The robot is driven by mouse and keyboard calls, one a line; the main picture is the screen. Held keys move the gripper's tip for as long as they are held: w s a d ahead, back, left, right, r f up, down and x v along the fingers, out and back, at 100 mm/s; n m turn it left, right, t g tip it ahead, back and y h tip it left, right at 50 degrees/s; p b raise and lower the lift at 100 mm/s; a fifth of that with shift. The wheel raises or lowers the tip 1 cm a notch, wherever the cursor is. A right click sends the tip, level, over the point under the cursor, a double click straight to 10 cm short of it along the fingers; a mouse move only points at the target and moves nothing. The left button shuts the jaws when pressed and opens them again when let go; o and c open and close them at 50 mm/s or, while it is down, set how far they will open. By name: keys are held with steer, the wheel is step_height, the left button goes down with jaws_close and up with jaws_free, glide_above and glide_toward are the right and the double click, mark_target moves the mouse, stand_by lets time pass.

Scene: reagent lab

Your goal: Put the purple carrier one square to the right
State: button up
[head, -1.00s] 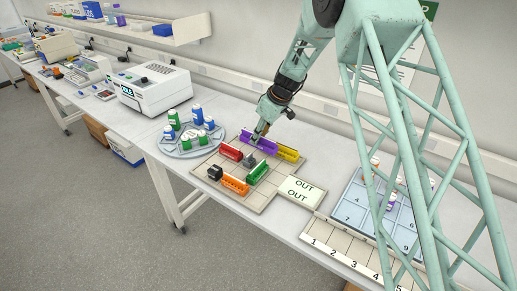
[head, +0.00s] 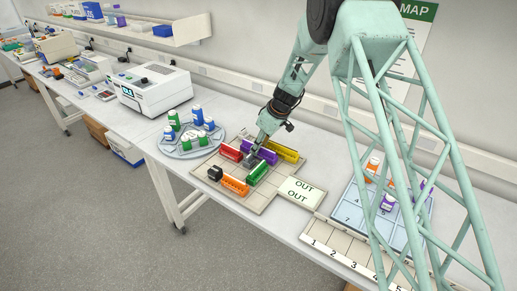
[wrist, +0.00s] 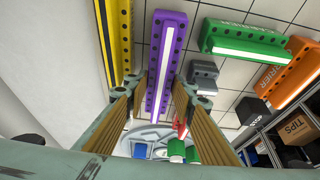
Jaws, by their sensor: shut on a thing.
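The purple carrier (head: 265,155) is a long bar on the tiled board (head: 262,205), or just above it; I cannot tell if it touches. In the head view it lies between the yellow carrier (head: 284,150) and the red carrier (head: 230,152) and green carrier (head: 258,173). In the wrist view the purple carrier (wrist: 168,50) runs between both fingers. My gripper (wrist: 157,82) is shut on it near its near end. In the head view my gripper (head: 254,150) hides part of it.
A grey block (wrist: 203,78) sits close beside the purple carrier. An orange carrier (head: 234,185) and a black block (head: 215,173) are toward the board's front. A round tray (head: 182,151) of bottles adjoins the board's left. An OUT card (head: 301,191) is at its right.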

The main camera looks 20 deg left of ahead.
steer(key=shift+f, duration=0.25)
steer(key=shift+f+b, duration=0.15)
steer(key=shift+b, duration=0.15)
steer(key=o, duration=0.6)
steer(key=shift+o, duration=0.2)
steer(key=shift+r+p, duration=0.2)
steer(key=shift+p, duration=0.1)
steer(key=shift+r, duration=0.2)
steer(key=shift+b+v, duration=0.3)
steer(key=shift+v, duration=5.45)
